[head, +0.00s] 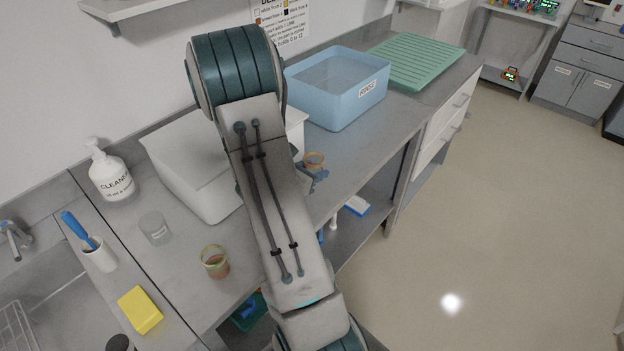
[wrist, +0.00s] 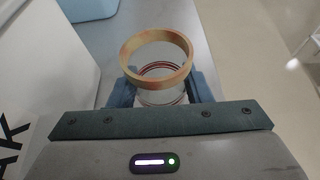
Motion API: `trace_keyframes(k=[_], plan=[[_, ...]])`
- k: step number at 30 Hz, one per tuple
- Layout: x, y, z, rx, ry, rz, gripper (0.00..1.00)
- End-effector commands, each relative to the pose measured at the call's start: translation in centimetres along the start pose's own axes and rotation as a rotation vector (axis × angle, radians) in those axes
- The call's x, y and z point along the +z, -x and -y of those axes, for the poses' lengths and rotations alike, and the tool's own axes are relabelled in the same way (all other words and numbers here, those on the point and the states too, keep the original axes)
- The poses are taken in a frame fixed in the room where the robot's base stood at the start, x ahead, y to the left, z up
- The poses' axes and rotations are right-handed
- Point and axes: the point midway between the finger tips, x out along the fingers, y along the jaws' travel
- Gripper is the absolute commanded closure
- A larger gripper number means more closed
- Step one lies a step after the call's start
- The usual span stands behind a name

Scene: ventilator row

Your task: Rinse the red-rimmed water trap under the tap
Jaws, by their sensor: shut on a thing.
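My gripper (wrist: 163,92) is shut on a clear water trap with an orange-tan rim (wrist: 157,47), one finger on each side. Thin dark red rings show inside it below the rim. In the head view my gripper (head: 313,174) and this trap (head: 315,158) are at the counter's front edge, partly hidden by my arm. I cannot tell whether the trap touches the counter. A second trap with a yellowish rim and reddish-brown lower part (head: 214,262) stands on the counter at the near left. The tap (head: 14,238) is at the left edge, above the metal sink (head: 50,290).
A white box (head: 190,165) stands behind my arm; letters ending "AK" show on it in the wrist view. A blue water basin (head: 345,105) and green draining rack (head: 425,60) stand beyond. A cleaner bottle (head: 110,175), clear cup (head: 155,228), brush holder (head: 100,255) and yellow sponge (head: 140,310) are left.

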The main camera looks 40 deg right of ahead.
Motion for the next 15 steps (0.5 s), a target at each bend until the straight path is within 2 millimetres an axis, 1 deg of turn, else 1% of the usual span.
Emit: trace_keyframes(k=[2,9,15], plan=[[-0.4,-0.2,0.0,-0.001,0.003,-0.001,0.79],[-2.9,-1.2,0.0,0.0,0.005,-0.002,0.79],[-3.7,-1.5,0.0,0.0,0.001,0.001,0.79]])
